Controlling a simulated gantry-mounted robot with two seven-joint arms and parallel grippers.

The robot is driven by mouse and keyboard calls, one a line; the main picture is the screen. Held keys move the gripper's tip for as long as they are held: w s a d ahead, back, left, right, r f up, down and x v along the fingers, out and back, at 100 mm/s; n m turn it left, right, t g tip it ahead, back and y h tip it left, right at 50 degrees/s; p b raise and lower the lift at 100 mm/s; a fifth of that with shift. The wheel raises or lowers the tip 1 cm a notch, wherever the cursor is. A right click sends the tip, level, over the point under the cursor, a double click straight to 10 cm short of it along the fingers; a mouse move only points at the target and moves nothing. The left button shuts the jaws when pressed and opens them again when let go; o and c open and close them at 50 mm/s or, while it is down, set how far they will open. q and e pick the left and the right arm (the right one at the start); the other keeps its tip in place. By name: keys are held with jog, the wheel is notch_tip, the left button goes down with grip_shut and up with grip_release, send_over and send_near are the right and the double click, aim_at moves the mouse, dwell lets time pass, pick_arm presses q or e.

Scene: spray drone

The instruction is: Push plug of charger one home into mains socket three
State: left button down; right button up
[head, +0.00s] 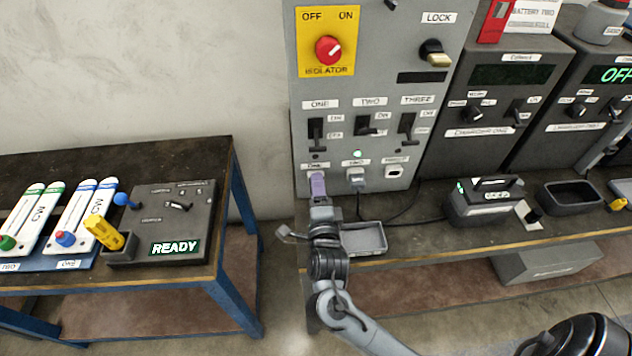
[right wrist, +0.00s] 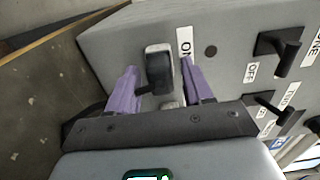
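On the grey mains panel (head: 375,60), three sockets sit in a row near the bottom. Mains socket three (head: 394,171), at the right, looks white-framed with nothing in it. A grey plug (head: 356,178) sits at socket two, with a dark cable below it. My right gripper (head: 318,185) is at socket one and hides it in the head view. In the right wrist view its purple fingers (right wrist: 162,85) stand apart on either side of a dark, light-edged plug or socket (right wrist: 159,68), with a visible gap on the left. Which plug is charger one's I cannot tell. My left gripper is not in view.
Charger one (head: 500,100) stands right of the panel. A grey tray (head: 364,240) lies below the sockets, and a black box (head: 490,203) stands farther right. Dark cables (head: 405,221) cross the bench. A separate left table holds a READY box (head: 175,220).

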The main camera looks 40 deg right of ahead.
grip_shut()
jog(key=shift+s+a, duration=0.35)
jog(key=shift+s, duration=0.2)
jog(key=shift+p+v, duration=0.55)
jog(key=shift+v, duration=1.75)
